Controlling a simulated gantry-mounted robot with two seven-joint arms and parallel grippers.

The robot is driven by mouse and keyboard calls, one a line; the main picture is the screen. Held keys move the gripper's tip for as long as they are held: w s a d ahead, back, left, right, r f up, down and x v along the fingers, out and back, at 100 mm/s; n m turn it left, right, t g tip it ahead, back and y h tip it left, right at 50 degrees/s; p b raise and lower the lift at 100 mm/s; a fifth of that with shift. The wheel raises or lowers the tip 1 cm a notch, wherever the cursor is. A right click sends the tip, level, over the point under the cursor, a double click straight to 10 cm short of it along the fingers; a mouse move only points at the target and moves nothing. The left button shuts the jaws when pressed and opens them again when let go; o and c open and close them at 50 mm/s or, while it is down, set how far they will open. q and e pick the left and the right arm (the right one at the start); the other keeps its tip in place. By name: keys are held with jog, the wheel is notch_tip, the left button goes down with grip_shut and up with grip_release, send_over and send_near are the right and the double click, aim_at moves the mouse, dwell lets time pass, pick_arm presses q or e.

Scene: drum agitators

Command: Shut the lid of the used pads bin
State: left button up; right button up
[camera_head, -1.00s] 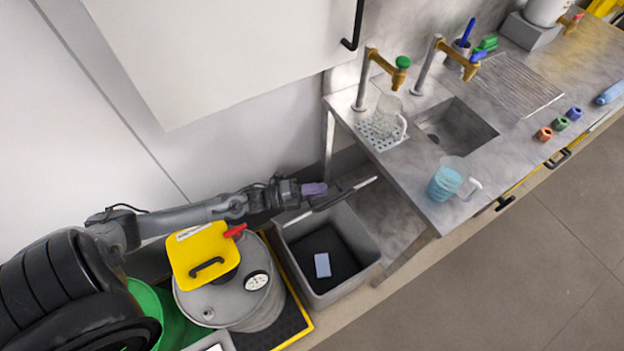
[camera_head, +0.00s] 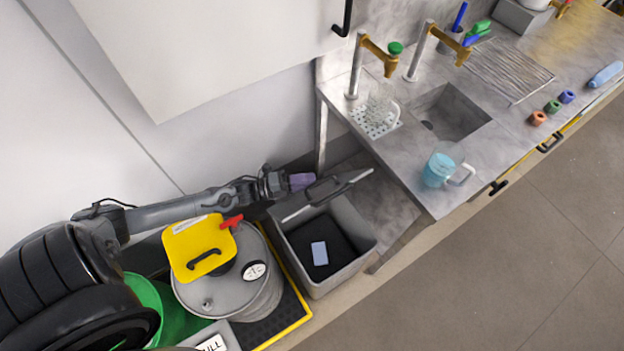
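The used pads bin (camera_head: 318,287) is an open grey box on the floor, with a dark inside and a pale blue pad (camera_head: 319,253) in it. Its lid (camera_head: 355,179) stands raised at the back, seen nearly edge-on as a thin light strip. My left gripper (camera_head: 325,189) is at the lid, its dark fingers overlapping the strip near its middle. I cannot tell whether they touch it, or whether they are open or shut. My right gripper is not in view.
A grey drum (camera_head: 212,294) with a yellow plate (camera_head: 199,248) stands left of the bin. A counter (camera_head: 405,169) with a sink (camera_head: 450,112) and a jug of blue liquid (camera_head: 438,170) is to the right. Open floor (camera_head: 480,270) lies in front.

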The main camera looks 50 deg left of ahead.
pick_arm(q)
jog(key=v, duration=0.9)
jog(key=shift+w, duration=0.1)
